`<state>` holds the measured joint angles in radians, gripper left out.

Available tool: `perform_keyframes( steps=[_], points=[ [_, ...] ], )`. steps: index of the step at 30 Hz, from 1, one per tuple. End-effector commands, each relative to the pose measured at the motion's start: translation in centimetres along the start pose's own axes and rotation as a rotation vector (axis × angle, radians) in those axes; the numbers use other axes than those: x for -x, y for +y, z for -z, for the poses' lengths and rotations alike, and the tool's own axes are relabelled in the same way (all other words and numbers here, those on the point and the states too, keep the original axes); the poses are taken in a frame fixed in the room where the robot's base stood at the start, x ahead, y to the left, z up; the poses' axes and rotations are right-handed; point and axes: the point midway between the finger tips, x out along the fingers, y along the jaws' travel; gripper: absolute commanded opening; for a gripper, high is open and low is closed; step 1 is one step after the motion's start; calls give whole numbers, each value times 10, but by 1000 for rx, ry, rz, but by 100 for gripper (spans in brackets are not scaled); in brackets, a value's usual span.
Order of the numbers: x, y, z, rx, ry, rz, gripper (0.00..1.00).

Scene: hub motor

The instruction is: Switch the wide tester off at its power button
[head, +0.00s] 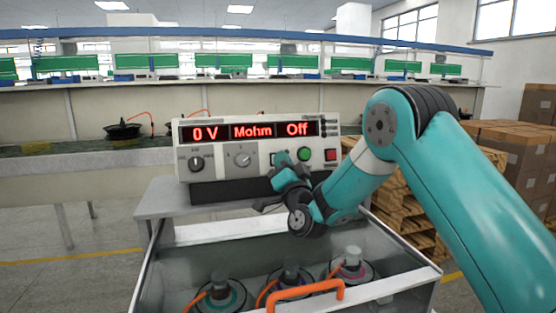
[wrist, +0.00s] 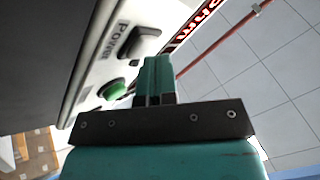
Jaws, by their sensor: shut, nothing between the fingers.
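The wide tester (head: 220,140) is a pale box with knobs and a red-lit display reading "0 V", "Mohm" and "Off". Its front also shows in the wrist view, with a "Power" label (wrist: 118,40), a dark power button (wrist: 143,42) beside the label, and a green button (wrist: 112,89). In the head view the green button (head: 304,154) and a red button (head: 331,155) sit right of the knobs. My gripper (head: 281,158) is shut and empty in front of the panel, left of the green button. Its fingertips (wrist: 156,62) appear close to the power button; contact cannot be told.
The tester stands on a grey stand (head: 160,200). Below and in front is an open clear-walled case (head: 205,232) holding several motor-like parts, with an orange handle (head: 305,290). Cardboard boxes (head: 505,145) on pallets stand at right. A long workbench (head: 80,165) runs behind.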

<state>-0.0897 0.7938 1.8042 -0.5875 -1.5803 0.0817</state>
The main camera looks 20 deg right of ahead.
Motion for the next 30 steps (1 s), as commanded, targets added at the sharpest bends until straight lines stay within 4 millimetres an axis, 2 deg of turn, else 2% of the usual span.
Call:
perform_keyframes(
  steps=[30],
  points=[
    [17, -11, 11, 0, 1, 1, 0]
  ],
)
